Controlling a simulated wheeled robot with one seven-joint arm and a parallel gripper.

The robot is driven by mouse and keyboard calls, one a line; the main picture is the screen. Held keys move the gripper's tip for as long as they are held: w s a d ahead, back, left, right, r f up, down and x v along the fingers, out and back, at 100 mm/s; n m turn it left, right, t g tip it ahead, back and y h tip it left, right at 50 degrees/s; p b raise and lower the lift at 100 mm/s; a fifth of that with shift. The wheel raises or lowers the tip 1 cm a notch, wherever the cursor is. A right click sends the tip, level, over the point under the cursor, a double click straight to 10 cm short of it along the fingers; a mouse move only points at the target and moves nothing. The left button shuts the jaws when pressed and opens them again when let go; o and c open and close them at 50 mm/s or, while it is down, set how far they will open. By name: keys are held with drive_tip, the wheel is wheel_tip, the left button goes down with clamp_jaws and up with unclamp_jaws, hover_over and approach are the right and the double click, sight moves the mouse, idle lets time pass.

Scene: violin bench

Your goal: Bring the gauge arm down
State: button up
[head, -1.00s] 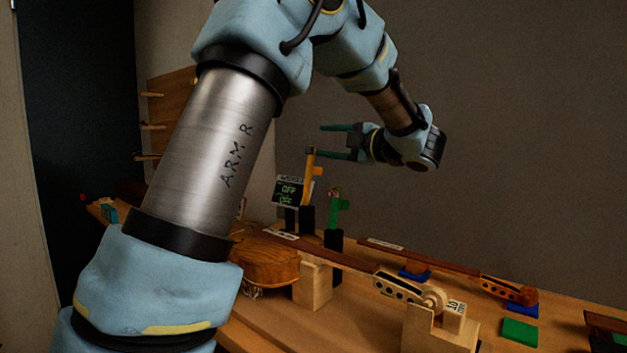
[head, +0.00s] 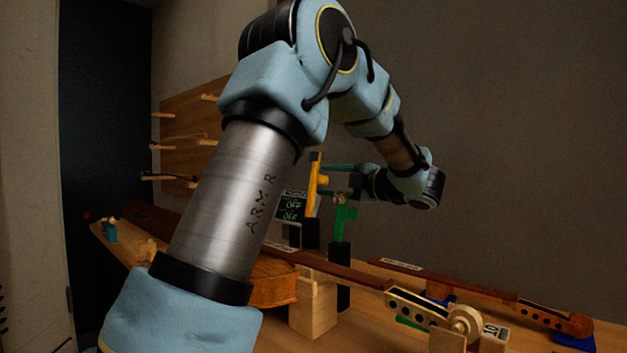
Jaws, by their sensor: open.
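A small dark display (head: 291,207) with green lettering, seemingly OFF on two lines, stands at the back of the bench. Beside it a yellow arm (head: 313,190) stands upright on a black post, with a short tab on its right side. A green upright piece (head: 340,218) stands on another black post, nearer and to the right. I cannot tell from the picture which is the gauge arm. My gripper (head: 330,180) is open, its fingers pointing left at the height of the yellow arm's tab. Whether it touches the yellow arm is unclear.
A violin body (head: 274,283) lies on the bench, partly hidden by my arm. Its neck and scroll (head: 464,321) reach right over wooden blocks (head: 314,306). A second dark neck (head: 470,285) lies behind it. A pegged wooden rack (head: 192,135) hangs at the back left.

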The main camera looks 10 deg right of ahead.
sight(313, 179)
drive_tip(key=shift+p+x, duration=0.35)
drive_tip(key=shift+x, duration=2.45)
drive_tip(key=shift+c, duration=0.2)
clamp_jaws()
